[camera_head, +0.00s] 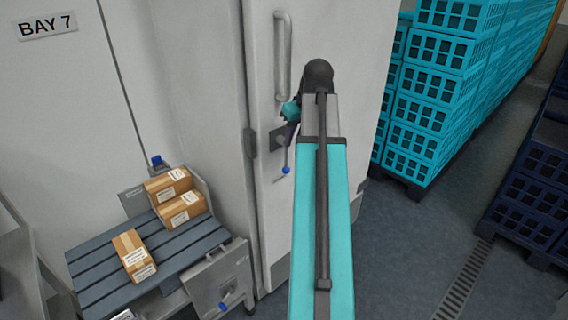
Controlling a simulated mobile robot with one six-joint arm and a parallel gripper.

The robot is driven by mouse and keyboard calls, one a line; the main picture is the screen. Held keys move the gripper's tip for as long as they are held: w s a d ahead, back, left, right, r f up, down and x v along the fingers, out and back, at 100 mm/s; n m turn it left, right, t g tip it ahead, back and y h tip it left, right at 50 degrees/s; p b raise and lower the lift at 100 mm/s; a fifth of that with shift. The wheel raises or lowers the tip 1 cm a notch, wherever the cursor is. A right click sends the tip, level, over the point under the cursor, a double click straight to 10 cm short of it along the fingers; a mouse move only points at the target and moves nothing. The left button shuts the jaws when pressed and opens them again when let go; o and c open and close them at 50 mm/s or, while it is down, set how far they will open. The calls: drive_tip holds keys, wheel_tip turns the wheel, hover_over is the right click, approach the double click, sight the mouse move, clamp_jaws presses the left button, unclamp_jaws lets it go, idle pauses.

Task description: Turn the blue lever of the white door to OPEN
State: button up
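The white door (345,40) stands upright in the middle, with a vertical grey bar handle (283,55). Below the handle is a dark lock plate (277,139). A thin lever (286,169) with a blue ball end hangs down from about the plate. My gripper (291,135) is small and dark in front of the plate, at the lever's upper part. My wrist and arm hide part of it. I cannot tell whether its fingers touch the lever or how far apart they are. Any OPEN mark is not readable.
A grey slatted table (95,275) with several cardboard boxes (180,207) stands at left. Blue-ended handles also show on a grey box behind it (156,161) and a grey panel in front (224,305). Teal crates (425,110) are stacked at right. Floor between is clear.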

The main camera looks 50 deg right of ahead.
sight(286, 167)
drive_tip(key=shift+p+x, duration=1.2)
drive_tip(key=shift+x, duration=5.5)
clamp_jaws()
drive_tip(key=shift+a+f, duration=0.1)
drive_tip(key=shift+a, duration=0.25)
drive_tip(key=shift+d, duration=0.25)
